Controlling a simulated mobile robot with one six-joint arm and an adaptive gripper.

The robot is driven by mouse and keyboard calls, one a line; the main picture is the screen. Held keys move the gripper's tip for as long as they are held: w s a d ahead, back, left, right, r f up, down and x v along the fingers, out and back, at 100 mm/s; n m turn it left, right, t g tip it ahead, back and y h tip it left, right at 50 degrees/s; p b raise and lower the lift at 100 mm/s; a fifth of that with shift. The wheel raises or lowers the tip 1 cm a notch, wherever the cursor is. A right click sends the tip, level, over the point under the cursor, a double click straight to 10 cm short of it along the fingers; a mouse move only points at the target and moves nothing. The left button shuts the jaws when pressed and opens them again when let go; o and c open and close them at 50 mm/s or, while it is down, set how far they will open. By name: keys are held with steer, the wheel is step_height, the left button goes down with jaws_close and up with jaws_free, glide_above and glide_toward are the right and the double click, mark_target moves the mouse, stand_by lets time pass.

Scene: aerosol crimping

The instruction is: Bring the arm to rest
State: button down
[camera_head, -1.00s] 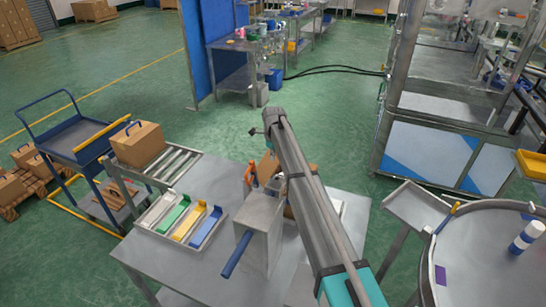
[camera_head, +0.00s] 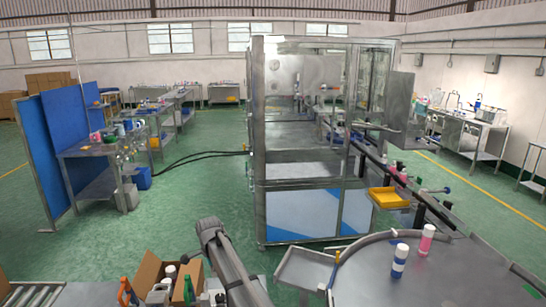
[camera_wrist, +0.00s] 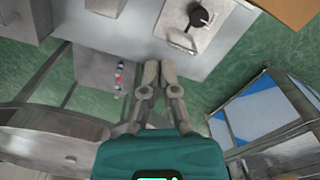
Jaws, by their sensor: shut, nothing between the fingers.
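In the wrist view, my gripper (camera_wrist: 159,68) points away from the camera with its two fingers together and nothing between them. A grey bench with a grey block and black knob (camera_wrist: 199,17) lies beyond the fingertips. In the head view, my arm link rises from the bottom edge and ends beside an open cardboard box (camera_head: 149,272). My gripper is not visible there.
A round metal table (camera_head: 440,272) with a blue-banded can (camera_head: 399,262) and a pink can (camera_head: 427,238) stands at the right. A small metal tray (camera_head: 304,267) adjoins it. A glazed machine enclosure (camera_head: 290,215) stands behind. Green floor is open at left centre.

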steer(key=s+d+f+n+b, duration=0.1)
steer(key=s+d+n, duration=0.3)
steer(key=s+d, duration=0.3)
steer(key=s+d+f+n, duration=0.1)
steer(key=s+d+n, duration=0.2)
steer(key=s+d, duration=0.5)
steer(key=s+d+f+n+b, duration=0.1)
steer(key=s+d+n, duration=0.3)
steer(key=d, duration=1.9)
steer(key=s, duration=0.4)
steer(key=shift+n+b, duration=0.3)
steer(key=shift+b, duration=0.05)
